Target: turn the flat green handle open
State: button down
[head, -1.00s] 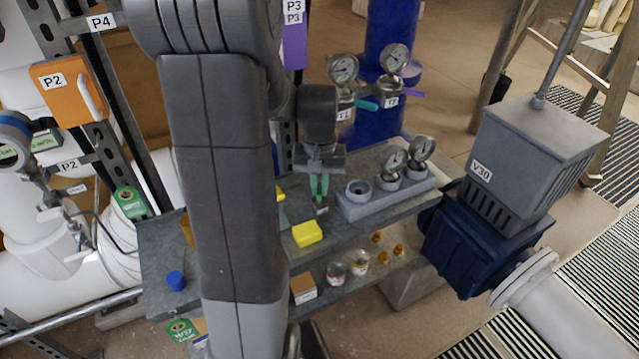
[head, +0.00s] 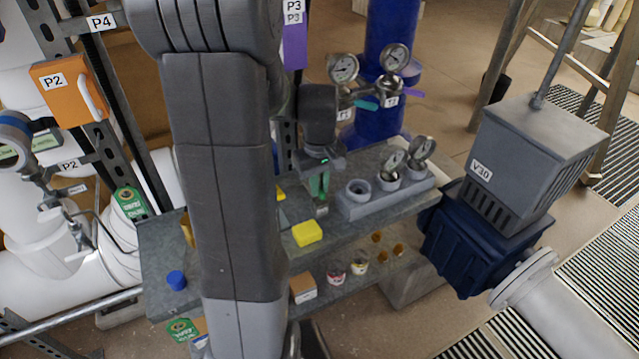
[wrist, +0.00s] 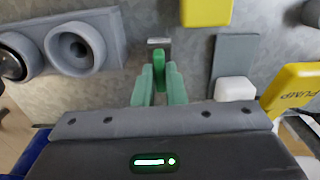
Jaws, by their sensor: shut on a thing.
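My gripper (head: 319,184) is over the upper shelf, left of the grey gauge block. In the wrist view my gripper (wrist: 159,88) has its pale green fingers closed on both sides of a brighter green piece, which looks like the flat green handle (wrist: 159,62). A small light grey metal end (wrist: 158,42) shows just beyond it. The fingers hide most of the handle, so I cannot tell its exact angle. A separate teal lever (head: 366,104) sits on a gauge fitting behind, apart from my gripper.
A yellow block (head: 307,233) lies close in front of my gripper. The grey gauge block (head: 385,196) stands close on the right. A blue cap (head: 176,280) is at the shelf's left. The V30 unit (head: 535,150) is farther right.

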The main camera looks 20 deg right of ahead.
jog(key=shift+r, duration=0.1)
jog(key=c, duration=1.5)
grip_release()
notch_tip(320, 180, up, 14)
jog(key=shift+f, duration=0.15)
notch_tip(320, 180, down, 14)
jog(key=shift+r, duration=0.1)
